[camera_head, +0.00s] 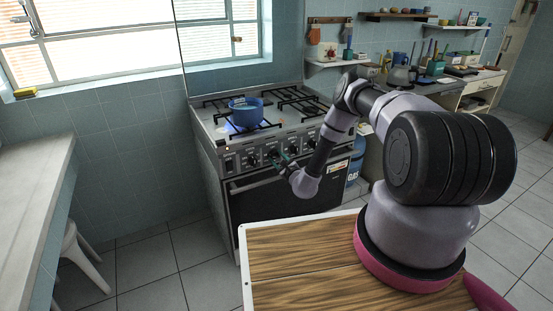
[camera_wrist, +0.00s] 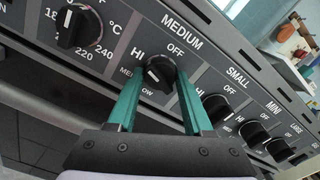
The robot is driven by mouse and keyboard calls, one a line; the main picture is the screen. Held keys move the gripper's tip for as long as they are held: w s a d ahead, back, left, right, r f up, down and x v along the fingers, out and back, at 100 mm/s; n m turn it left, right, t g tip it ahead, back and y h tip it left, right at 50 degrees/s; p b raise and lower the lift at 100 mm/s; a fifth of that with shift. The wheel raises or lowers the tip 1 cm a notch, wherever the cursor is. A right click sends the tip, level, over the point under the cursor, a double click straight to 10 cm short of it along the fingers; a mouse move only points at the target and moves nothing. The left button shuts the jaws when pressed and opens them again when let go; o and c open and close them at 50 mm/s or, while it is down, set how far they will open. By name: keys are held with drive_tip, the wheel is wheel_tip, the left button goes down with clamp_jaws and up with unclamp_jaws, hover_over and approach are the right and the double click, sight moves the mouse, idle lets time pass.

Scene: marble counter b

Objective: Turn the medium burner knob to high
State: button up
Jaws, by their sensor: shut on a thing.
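The medium burner knob (camera_wrist: 160,72) is black with a white mark and sits under the MEDIUM label in the wrist view. OFF is printed at its upper right, HI at its upper left, MED to the left and LOW below. Its white mark appears on the left side of the face, toward HI and MED; the exact setting is hard to tell. My gripper (camera_wrist: 159,80) has its two green fingers on either side of the knob and is shut on it. In the head view my gripper (camera_head: 283,160) is at the stove's front panel, and my wrist partly hides the knobs there.
An oven temperature knob (camera_wrist: 79,27) is left of the medium knob; the small knob (camera_wrist: 217,106) and others are to the right. A blue pot (camera_head: 245,113) stands on a burner with a blue flame. The oven handle (camera_head: 255,182) runs below the panel.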

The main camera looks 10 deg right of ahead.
drive_tip(key=shift+r+n, duration=0.1)
drive_tip(key=shift+n, duration=1.5)
drive_tip(key=o, duration=1)
drive_tip(key=m, duration=0.3)
drive_tip(key=shift+d+m, duration=0.1)
drive_tip(key=shift+m, duration=0.3)
drive_tip(key=m, duration=0.5)
